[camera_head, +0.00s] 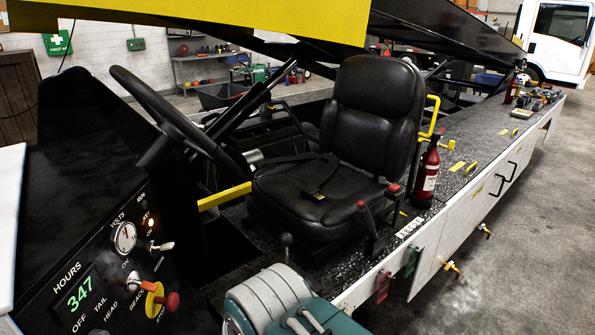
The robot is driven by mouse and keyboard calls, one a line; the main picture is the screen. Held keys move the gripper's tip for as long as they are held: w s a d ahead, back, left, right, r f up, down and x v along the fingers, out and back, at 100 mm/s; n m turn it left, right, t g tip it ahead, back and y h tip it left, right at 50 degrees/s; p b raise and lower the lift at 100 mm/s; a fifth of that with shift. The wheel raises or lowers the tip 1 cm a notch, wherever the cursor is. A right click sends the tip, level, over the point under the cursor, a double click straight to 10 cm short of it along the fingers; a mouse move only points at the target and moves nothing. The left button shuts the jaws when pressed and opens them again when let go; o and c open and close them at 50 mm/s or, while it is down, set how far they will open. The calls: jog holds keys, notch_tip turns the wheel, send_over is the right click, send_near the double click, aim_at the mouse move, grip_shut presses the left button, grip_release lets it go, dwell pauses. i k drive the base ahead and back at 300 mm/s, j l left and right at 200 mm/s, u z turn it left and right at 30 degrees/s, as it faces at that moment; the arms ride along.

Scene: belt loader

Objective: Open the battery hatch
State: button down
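The belt loader's pale side panel (462,222) runs along its right flank below the black deck. No readable label shows which panel is the battery hatch. My gripper's fingers are not in view.
The driver's seat (345,150), steering wheel (170,115) and dashboard (95,255) fill the left and middle. A red fire extinguisher (427,178) stands on the deck edge. Red (383,287) and green (412,261) pieces hang on the side. Concrete floor (540,255) is free at right.

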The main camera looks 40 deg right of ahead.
aim_at(495, 132)
jog(key=k+l+z, duration=0.15)
jog(key=l, duration=1.15)
jog(key=k+l+z, duration=0.2)
jog(key=l, duration=1.1)
jog(key=k+l+z, duration=0.15)
jog(key=l, duration=1.15)
jog(key=u, duration=2.15)
jog(key=z, duration=2.3)
